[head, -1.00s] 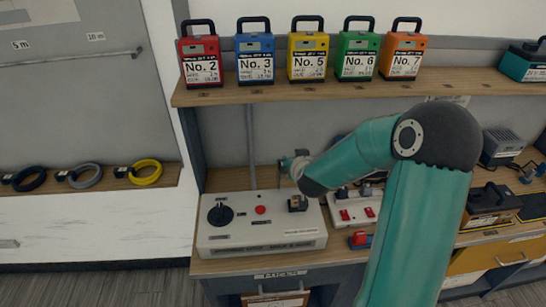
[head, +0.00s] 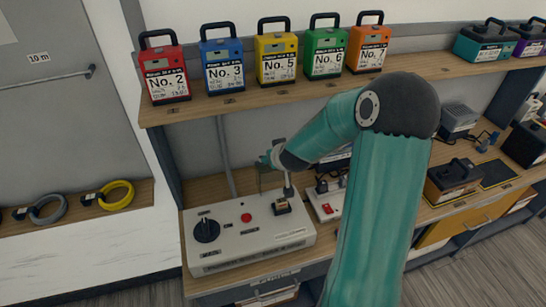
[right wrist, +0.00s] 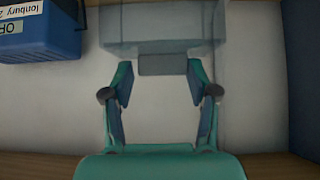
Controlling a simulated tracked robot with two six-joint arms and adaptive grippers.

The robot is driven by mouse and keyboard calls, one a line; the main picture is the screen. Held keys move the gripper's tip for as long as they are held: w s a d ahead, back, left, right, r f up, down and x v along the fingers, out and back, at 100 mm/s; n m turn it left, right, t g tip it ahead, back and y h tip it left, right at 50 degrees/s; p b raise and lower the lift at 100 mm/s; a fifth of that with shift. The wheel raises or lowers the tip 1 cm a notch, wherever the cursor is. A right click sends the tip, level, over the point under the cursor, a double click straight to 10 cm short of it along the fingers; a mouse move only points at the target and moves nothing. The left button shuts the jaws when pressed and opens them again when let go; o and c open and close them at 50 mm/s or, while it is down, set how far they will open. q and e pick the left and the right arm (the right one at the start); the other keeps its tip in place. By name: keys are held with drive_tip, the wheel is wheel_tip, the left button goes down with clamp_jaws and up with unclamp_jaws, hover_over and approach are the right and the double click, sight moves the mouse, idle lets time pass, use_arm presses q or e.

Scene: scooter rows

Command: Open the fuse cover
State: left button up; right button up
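A white control box (head: 225,246) stands on the bench with a black rotary knob (head: 206,230) and a red button (head: 246,218). A small dark fuse holder with a yellowish part (head: 283,207) sits at its right end. I cannot tell a separate cover on it, or whether one is open. My right gripper (head: 272,162) is above and behind this holder, partly hidden by its wrist. In the right wrist view my right gripper (right wrist: 160,95) is open, fingers apart, with nothing visible between them but a pale surface. My left gripper is not in view.
A shelf (head: 220,105) above holds several numbered cases, including a blue case (head: 223,68). A box with red switches (head: 327,205) stands right of the control box. A blue box (right wrist: 40,32) and a grey block (right wrist: 160,28) show in the wrist view. Cable coils (head: 116,196) lie left.

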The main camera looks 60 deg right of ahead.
drive_tip(key=shift+o, duration=1.3)
drive_tip(key=shift+d, duration=0.1)
drive_tip(key=shift+w+a, duration=0.1)
drive_tip(key=shift+a, duration=0.1)
drive_tip(key=shift+v, duration=5.95)
drive_tip(key=shift+c, duration=0.2)
